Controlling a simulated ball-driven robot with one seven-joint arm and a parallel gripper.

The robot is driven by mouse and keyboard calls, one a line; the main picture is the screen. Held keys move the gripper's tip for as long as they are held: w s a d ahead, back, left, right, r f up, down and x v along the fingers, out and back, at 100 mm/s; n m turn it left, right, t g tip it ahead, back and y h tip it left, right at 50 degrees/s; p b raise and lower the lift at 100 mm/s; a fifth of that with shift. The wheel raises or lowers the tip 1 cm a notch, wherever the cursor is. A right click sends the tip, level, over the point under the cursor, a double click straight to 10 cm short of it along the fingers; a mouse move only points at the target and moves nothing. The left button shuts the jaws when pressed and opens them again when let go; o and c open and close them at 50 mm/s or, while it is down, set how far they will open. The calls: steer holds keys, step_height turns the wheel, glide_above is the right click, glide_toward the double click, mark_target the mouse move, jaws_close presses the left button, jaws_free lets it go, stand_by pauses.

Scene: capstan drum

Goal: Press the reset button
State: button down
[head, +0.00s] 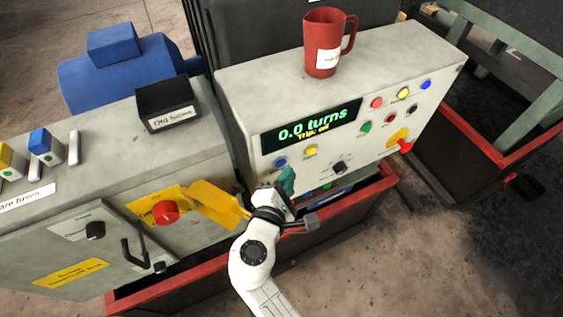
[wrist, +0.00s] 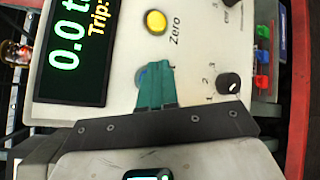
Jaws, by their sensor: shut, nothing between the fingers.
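The control box (head: 235,100) has a display (head: 312,125) reading "0.0 turns" and "Trip: off". Below the display are a blue button (head: 280,162) and a yellow button (head: 311,150). In the wrist view, the yellow button (wrist: 156,22) has the label "Zero" beside it. The blue button (wrist: 139,76) is mostly hidden behind my fingers, and its label does not show. My gripper (head: 287,174) is shut and empty, its teal fingertips (wrist: 155,70) over the blue button. I cannot tell whether they touch it. No readable label says reset.
A black knob (head: 340,167) sits right of these buttons. Several coloured buttons and a red emergency knob (head: 405,146) are farther right. A red mug (head: 323,45) stands on the box. A yellow guard flap (head: 215,203) and red knob (head: 166,212) are left of my gripper.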

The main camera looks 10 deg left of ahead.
steer(key=shift+w+a, duration=0.1)
steer(key=shift+w, duration=0.05)
steer(key=shift+w+a, duration=0.15)
steer(key=shift+w+a, duration=0.2)
steer(key=shift+w, duration=0.15)
stand_by(0.8)
steer(key=shift+s+d, duration=0.45)
steer(key=shift+s, duration=0.25)
steer(key=s+d+p, duration=0.1)
steer(key=s, duration=0.1)
steer(key=s+d, duration=0.1)
steer(key=s, duration=0.1)
steer(key=shift+d+p, duration=0.4)
stand_by(1.0)
